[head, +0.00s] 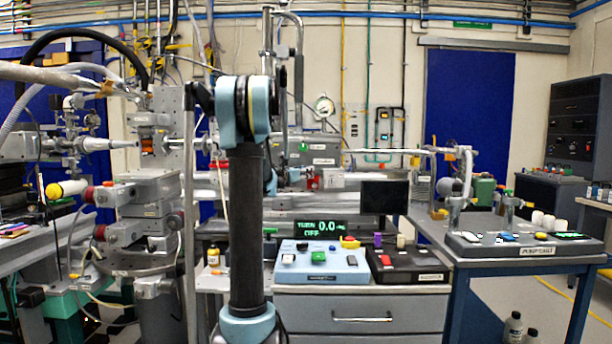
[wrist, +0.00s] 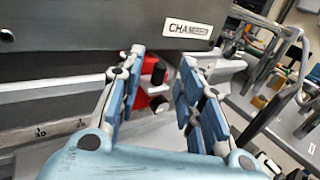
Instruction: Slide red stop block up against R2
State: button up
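The red stop block (wrist: 141,101) shows in the wrist view just past and between my fingers, partly hidden behind the left finger. A black knob (wrist: 159,73) stands at its upper right. My gripper (wrist: 162,62) is open, its two blue-padded fingers spread on either side of the block and knob. I cannot tell whether a finger touches the block. A pale rail (wrist: 50,133) with small marks runs to the left of the block; the marks are too small to read, and no R2 label is legible. In the head view my arm hides much of this area.
A grey housing (wrist: 80,35) with a partly legible "CHA" label (wrist: 188,31) stands just above and behind the fingers. Fittings and a bent pipe (wrist: 275,105) crowd the right. In the head view, a control box (head: 320,272) sits on a bench below the beamline.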

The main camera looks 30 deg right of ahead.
jog(key=shift+x, duration=0.9)
grip_shut()
